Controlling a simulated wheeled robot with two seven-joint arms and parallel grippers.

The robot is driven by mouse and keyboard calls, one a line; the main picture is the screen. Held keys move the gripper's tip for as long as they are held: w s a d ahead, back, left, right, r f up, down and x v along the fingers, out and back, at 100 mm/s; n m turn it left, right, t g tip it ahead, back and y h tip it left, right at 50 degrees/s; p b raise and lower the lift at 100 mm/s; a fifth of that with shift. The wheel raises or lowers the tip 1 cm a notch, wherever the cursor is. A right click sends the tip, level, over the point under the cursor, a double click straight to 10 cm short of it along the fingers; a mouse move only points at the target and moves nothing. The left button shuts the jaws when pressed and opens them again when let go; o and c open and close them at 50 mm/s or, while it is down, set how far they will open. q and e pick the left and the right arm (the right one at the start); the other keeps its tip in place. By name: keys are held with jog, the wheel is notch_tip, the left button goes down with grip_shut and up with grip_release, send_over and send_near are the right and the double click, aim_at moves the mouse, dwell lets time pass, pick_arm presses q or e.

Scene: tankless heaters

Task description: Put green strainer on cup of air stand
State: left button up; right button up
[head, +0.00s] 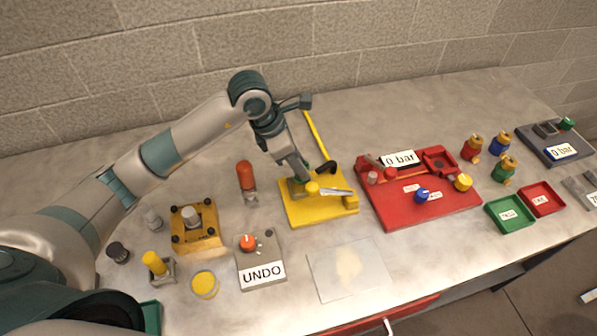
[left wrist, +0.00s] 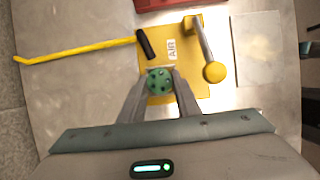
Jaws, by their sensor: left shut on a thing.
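The green strainer (left wrist: 160,80) is a small round piece with dark holes, held between the fingertips of my left gripper (left wrist: 160,84). In the head view my left gripper (head: 299,178) points down over the yellow air stand (head: 312,212). The stand, with its AIR label, also shows in the left wrist view (left wrist: 180,62). A silver lever with a yellow knob (left wrist: 214,72) is beside the strainer. The cup is hidden under the strainer and fingers. I cannot tell whether the strainer touches it. My right gripper is out of view.
A red stand (head: 420,215) is close on the right. Bare table lies behind.

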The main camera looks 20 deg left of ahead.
pick_arm(q)
jog(key=shift+f+p, duration=0.85)
jog(key=shift+f, duration=1.25)
jog(key=shift+f, duration=0.15)
jog(key=o, duration=1.1)
jog(key=shift+o, duration=0.2)
jog(key=shift+r, duration=0.25)
